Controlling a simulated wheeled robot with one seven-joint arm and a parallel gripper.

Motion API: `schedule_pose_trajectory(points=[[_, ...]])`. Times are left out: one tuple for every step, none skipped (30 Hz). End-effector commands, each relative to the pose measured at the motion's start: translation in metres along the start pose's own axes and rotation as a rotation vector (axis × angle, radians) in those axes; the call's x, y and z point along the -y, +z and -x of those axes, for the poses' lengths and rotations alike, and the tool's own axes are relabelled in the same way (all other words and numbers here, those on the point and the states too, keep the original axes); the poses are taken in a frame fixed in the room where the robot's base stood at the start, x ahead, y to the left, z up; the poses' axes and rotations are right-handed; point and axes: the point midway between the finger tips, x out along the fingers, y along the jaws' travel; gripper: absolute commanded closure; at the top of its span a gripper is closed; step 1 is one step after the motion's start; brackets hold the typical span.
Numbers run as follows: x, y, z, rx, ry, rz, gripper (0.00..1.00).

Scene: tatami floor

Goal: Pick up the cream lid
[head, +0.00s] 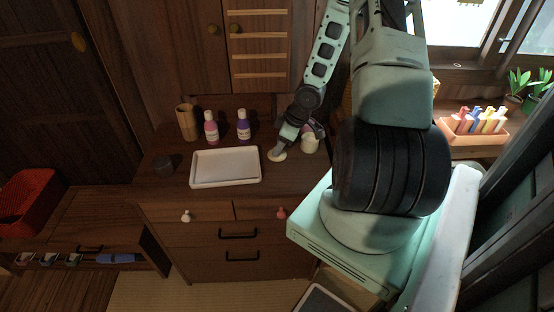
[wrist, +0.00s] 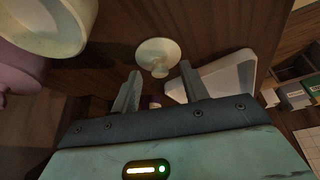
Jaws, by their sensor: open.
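The cream lid (head: 277,155) lies on the wooden cabinet top, just right of the white tray. It is a small round disc with a knob, and it shows in the wrist view (wrist: 158,52) just beyond my fingertips. My gripper (wrist: 161,72) is open, with one finger toward each side of the lid and nothing between them. In the head view my gripper (head: 282,147) is low over the lid and partly hides it. I cannot tell whether the fingers touch the lid.
A cream jar (head: 309,144) stands close to the right of my gripper, with a pink item behind it. The white tray (head: 225,181) is close on the left. A pink bottle (head: 211,128), a purple bottle (head: 243,126) and a wooden cup (head: 187,123) stand behind the tray.

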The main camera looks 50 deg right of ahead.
Motion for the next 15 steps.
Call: schedule_pose_trajectory(points=[[0.0002, 0.0005, -0.0068, 0.000, -0.001, 0.001, 0.55], [0.0000, 0.0005, -0.0078, -0.001, 0.000, 0.000, 0.55], [-0.0001, 0.0003, -0.0085, -0.001, 0.000, 0.000, 0.55], [-0.0002, 0.0002, -0.0086, -0.001, 0.000, 0.000, 0.55], [-0.0003, 0.0001, -0.0084, -0.001, 0.001, 0.000, 0.55], [-0.0004, -0.0001, -0.0080, -0.001, 0.001, 0.000, 0.55], [-0.0004, -0.0002, -0.0078, -0.001, 0.001, 0.000, 0.55], [-0.0004, -0.0002, -0.0076, -0.001, 0.001, 0.000, 0.55], [-0.0004, -0.0002, -0.0076, -0.001, 0.001, 0.000, 0.55], [-0.0004, -0.0002, -0.0076, -0.001, 0.001, 0.000, 0.55], [-0.0004, -0.0002, -0.0075, -0.001, 0.001, 0.000, 0.64], [-0.0003, -0.0002, -0.0075, -0.001, 0.001, 0.000, 0.75], [-0.0004, -0.0002, -0.0075, -0.001, 0.001, 0.000, 0.83], [-0.0004, -0.0002, -0.0075, -0.001, 0.001, 0.000, 0.92], [-0.0004, -0.0002, -0.0075, -0.001, 0.001, 0.000, 1.00]])
